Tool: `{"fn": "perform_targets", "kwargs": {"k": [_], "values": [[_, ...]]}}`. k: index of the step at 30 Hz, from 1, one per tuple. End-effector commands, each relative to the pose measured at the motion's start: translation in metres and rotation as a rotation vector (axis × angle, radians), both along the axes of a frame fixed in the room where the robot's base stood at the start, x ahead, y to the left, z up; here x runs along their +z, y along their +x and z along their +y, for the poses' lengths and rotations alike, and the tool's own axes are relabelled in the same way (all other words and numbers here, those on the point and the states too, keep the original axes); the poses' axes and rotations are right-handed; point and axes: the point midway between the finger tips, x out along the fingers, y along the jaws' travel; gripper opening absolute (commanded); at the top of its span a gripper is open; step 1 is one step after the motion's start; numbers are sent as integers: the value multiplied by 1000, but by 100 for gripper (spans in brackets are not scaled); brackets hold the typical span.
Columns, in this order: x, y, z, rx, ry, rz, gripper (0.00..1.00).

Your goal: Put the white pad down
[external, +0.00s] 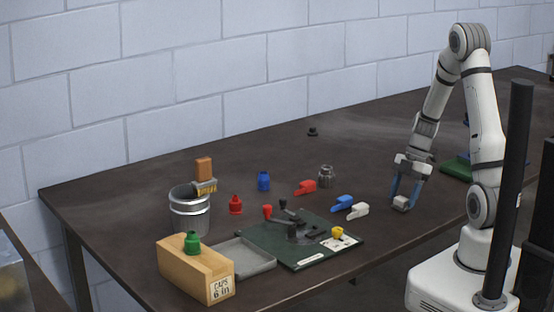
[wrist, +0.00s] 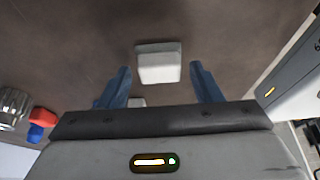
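The white pad (external: 401,203) is a small pale block on the dark table, right at the fingertips of my gripper (external: 404,196). In the wrist view the white pad (wrist: 158,62) lies just beyond and between the two blue fingers of my gripper (wrist: 163,72). The fingers are spread wider than the pad, with a gap on each side, so my gripper is open and not holding it. A second small pale piece (wrist: 137,102) shows between the fingers, partly hidden by the gripper body; I cannot tell what it is.
White (external: 358,210), blue (external: 342,202) and red (external: 305,187) handled pieces lie left of my gripper, near a grey jar (external: 326,177). The table behind my gripper is mostly clear.

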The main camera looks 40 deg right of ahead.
Motion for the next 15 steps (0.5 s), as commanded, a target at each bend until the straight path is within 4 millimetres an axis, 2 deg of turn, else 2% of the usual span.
{"fn": "perform_targets", "kwargs": {"k": [10,15], "values": [[4,0,0,0,0,0,61],[25,1,-10,-2,-2,-7,61]]}}
